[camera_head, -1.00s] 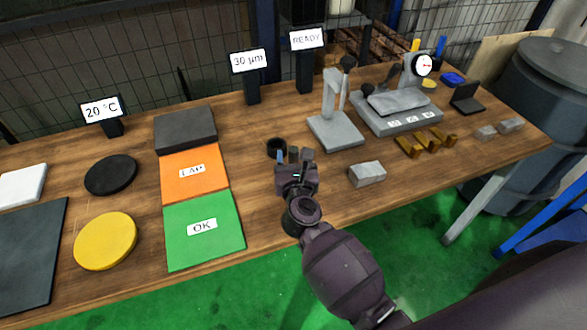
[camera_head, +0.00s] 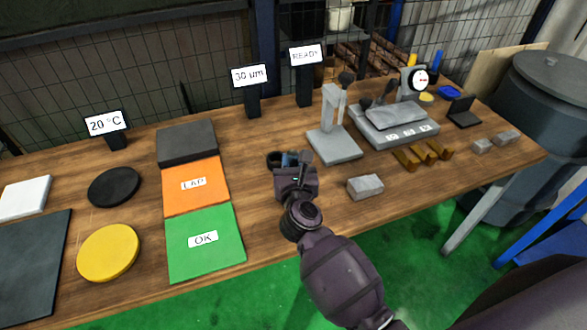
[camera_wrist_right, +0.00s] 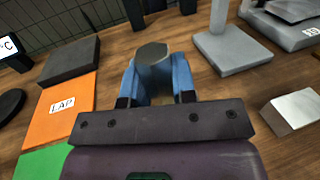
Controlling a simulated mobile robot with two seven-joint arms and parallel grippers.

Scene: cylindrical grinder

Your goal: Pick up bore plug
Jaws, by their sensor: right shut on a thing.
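My right gripper (camera_head: 290,160) is over the middle of the wooden bench. In the right wrist view its blue fingers (camera_wrist_right: 156,78) are shut on a grey, round-topped piece, the bore plug (camera_wrist_right: 152,54), with one finger on each side. The plug's lower part is hidden by the gripper body. In the head view the plug is mostly hidden by the gripper. A dark round rim (camera_head: 273,157) shows just left of the fingertips; I cannot tell whether it belongs to the plug. I cannot tell whether the plug still touches the bench. My left gripper is not in view.
An orange LAP mat (camera_head: 195,186) and a green OK mat (camera_head: 205,246) lie left of the gripper. A grey stand (camera_head: 334,144) is to the right, and a grey block (camera_head: 365,187) lies nearer the front edge. Bare wood separates the gripper from these.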

